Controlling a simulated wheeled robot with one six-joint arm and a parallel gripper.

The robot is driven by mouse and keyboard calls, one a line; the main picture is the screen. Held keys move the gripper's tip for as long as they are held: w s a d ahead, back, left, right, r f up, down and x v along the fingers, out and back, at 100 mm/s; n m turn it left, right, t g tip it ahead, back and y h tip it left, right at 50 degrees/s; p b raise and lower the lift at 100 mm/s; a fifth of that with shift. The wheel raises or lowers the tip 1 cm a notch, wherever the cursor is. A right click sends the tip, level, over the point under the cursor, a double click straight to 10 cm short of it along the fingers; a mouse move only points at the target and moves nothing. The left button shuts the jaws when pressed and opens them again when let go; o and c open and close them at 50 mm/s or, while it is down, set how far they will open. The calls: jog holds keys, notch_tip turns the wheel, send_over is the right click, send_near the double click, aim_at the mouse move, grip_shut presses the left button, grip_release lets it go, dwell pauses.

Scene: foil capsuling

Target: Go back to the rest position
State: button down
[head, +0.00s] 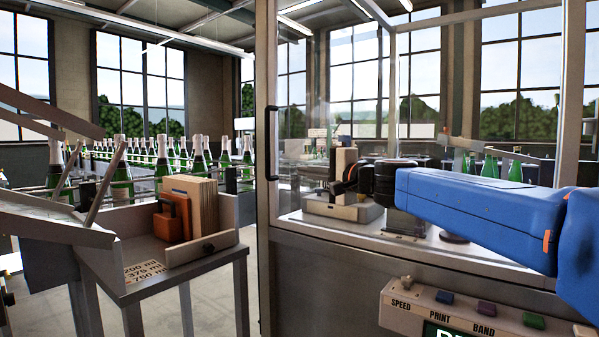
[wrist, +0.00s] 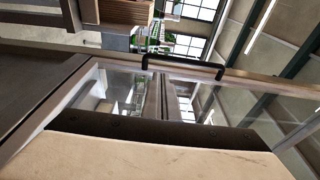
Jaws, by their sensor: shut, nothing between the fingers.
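My gripper (head: 344,186) is at the end of my blue arm, which reaches from the right edge into the glass-walled machine (head: 265,200). It is dark and small in the head view, with no object seen held in it. In the wrist view a beige surface with a dark strip (wrist: 160,130) fills the bottom, and the fingertips cannot be made out. The black door handle (wrist: 185,62) shows beyond it, turned sideways.
A control panel (head: 450,312) with coloured buttons is on the machine's front. At left a table carries a tray (head: 226,238) with an orange item (head: 172,218) and wooden boards. Green bottles (head: 163,165) line a conveyor behind. The door frame stands left of my gripper.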

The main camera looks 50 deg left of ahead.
jog(key=shift+d, duration=0.3)
